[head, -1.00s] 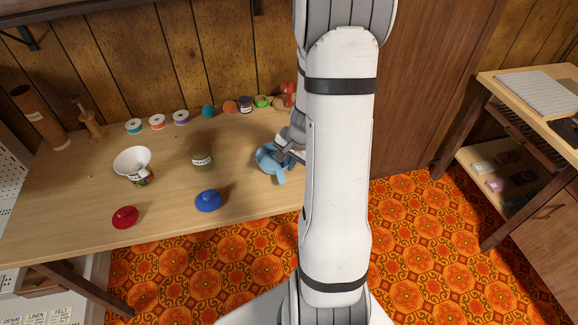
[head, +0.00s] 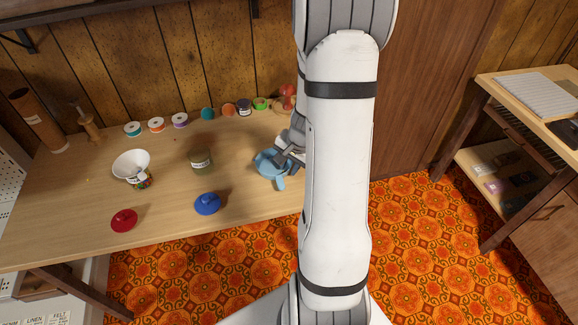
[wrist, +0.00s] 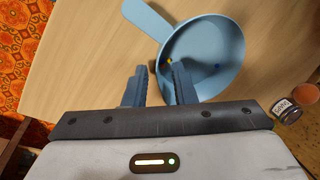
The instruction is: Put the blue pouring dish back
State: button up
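The blue pouring dish (head: 267,164) is at the right end of the wooden table, its handle pointing toward the front edge. In the wrist view the dish (wrist: 225,50) shows its round bowl, with a small yellow and a small blue bit inside, and its handle toward the upper left. My gripper (wrist: 158,84) has a clear gap between its fingers. One finger overlaps the bowl and the other is outside its rim. I cannot tell whether either finger touches the dish. In the head view my arm hides part of the gripper (head: 291,150).
A white funnel-shaped bowl (head: 130,163) sits on a jar at left. A green jar (head: 201,160), blue lid (head: 207,203) and red lid (head: 124,220) stand on the table (head: 75,195). Several spools and small jars line the back; a dark jar (wrist: 287,110) is near the dish.

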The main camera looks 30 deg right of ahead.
jog(key=p+v, duration=0.2)
jog(key=v, duration=0.9)
jog(key=s+a+r+n, duration=0.5)
jog(key=a+n, duration=0.1)
jog(key=a, duration=0.2)
jog(key=s+a+r+n+h, duration=0.1)
jog(key=s+a+r+n, duration=0.5)
jog(key=a, duration=0.3)
jog(key=shift+s+a, duration=0.25)
jog(key=shift+a, duration=0.05)
